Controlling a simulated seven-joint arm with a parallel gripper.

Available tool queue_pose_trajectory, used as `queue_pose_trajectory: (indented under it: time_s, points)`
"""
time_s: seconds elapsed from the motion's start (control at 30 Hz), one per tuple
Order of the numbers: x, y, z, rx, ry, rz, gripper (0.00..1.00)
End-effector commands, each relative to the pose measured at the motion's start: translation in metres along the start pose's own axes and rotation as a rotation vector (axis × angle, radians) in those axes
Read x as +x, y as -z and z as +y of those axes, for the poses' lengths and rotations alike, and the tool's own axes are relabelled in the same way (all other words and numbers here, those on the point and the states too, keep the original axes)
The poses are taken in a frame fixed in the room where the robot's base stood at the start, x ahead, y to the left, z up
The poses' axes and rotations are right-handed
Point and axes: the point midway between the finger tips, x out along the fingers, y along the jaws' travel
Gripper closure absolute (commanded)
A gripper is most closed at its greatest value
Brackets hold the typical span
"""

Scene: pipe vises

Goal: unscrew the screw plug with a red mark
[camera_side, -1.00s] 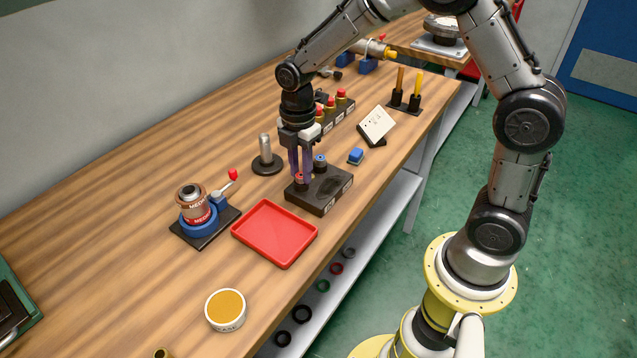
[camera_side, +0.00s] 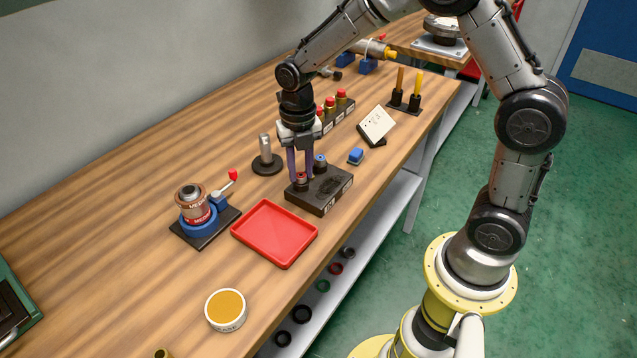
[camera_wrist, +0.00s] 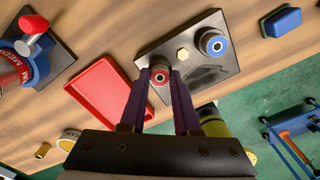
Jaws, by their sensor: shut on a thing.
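The screw plug with a red mark (camera_wrist: 160,75) sits at one end of a dark block (camera_side: 325,199). It shows in the side view (camera_side: 301,178) low between the fingers. My gripper (camera_wrist: 160,82) points down with its purple fingers shut on this plug, one on each side. In the side view my gripper (camera_side: 301,177) is at the block's left end. A second plug with a blue mark (camera_wrist: 214,43) stands on the same block, apart from the fingers. It also shows in the side view (camera_side: 320,161). Whether the red plug's thread is engaged is hidden.
A red tray (camera_side: 274,233) lies in front of the block. A blue vise with a copper-coloured fitting (camera_side: 193,203) stands left. A grey post on a round base (camera_side: 266,155) is behind the block. A blue piece (camera_side: 356,156) lies right. Red-capped bottles (camera_side: 341,98) stand behind.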

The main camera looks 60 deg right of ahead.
Motion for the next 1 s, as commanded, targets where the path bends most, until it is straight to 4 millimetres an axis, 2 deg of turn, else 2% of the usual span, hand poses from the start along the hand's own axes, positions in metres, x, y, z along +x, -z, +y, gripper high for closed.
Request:
queue_pose_trajectory:
  time_s: [0.1,0.13,0.23,0.57,0.67,1.0]
  points:
    - [-0.0006,-0.0007,0.0006,0.002,-0.002,-0.003,1.0]
    - [-0.0006,-0.0007,0.0006,0.002,-0.002,-0.003,0.64]
    - [-0.0006,-0.0005,0.0005,0.003,-0.002,-0.002,0.46]
    - [-0.0002,-0.0001,0.0001,0.021,-0.001,-0.001,0.45]
    - [-0.0002,-0.0001,0.0,0.105,0.0,-0.001,0.45]
    - [-0.0003,-0.0002,-0.0002,0.54,-0.001,-0.001,0.45]
